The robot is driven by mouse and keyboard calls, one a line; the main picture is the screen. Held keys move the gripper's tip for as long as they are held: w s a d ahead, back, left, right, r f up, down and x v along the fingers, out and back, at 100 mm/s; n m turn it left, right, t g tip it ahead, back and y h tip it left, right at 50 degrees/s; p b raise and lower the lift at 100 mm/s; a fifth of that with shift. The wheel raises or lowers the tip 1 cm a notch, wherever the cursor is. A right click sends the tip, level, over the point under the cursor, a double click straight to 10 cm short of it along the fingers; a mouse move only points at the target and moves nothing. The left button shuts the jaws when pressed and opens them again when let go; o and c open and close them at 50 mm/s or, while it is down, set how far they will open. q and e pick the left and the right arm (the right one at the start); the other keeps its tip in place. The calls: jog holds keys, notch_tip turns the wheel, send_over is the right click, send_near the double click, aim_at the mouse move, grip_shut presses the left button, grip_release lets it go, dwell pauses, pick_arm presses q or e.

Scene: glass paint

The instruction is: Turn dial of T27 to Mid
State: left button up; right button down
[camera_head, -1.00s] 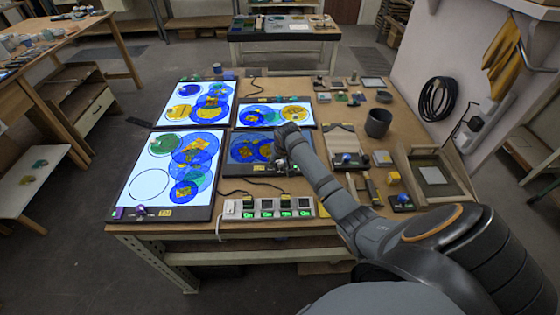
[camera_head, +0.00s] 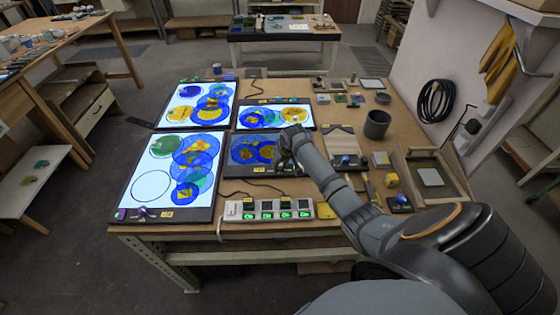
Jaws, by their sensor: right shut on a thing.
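Several light panels with coloured glass discs lie on the wooden workbench (camera_head: 330,215). The small lower-right panel (camera_head: 240,150) is dimmer than the others and has a yellow label (camera_head: 259,169) on its front edge; the label is too small to read. My right gripper (camera_head: 285,162) is low over the right end of this panel's front edge, shut on what appears to be its dial. The fingers and wrist hide the dial, so its setting cannot be read. My left gripper is not in view.
A power strip (camera_head: 268,211) with green-lit switches lies just in front of the dim panel. A large lit panel (camera_head: 150,188) lies to its left and a small lit one (camera_head: 262,116) behind it. A dark cup (camera_head: 377,124) and small tools stand on the right.

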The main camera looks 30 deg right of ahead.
jog(key=shift+d+r+n+y, duration=0.1)
jog(key=shift+n+y, duration=0.2)
jog(key=shift+n, duration=0.6)
jog(key=shift+n+y, duration=0.4)
jog(key=shift+n, duration=0.5)
jog(key=n+y, duration=0.1)
jog(key=n, duration=0.1)
jog(key=shift+w+d+n, duration=0.1)
jog(key=shift+n, duration=0.2)
jog(key=shift+n+g+y+b, duration=0.45)
jog(key=shift+n+b, duration=0.7)
jog(key=shift+n, duration=0.45)
jog(key=c, duration=1.1)
grip_release()
jog(key=shift+o, duration=0.2)
jog(key=shift+d, duration=0.1)
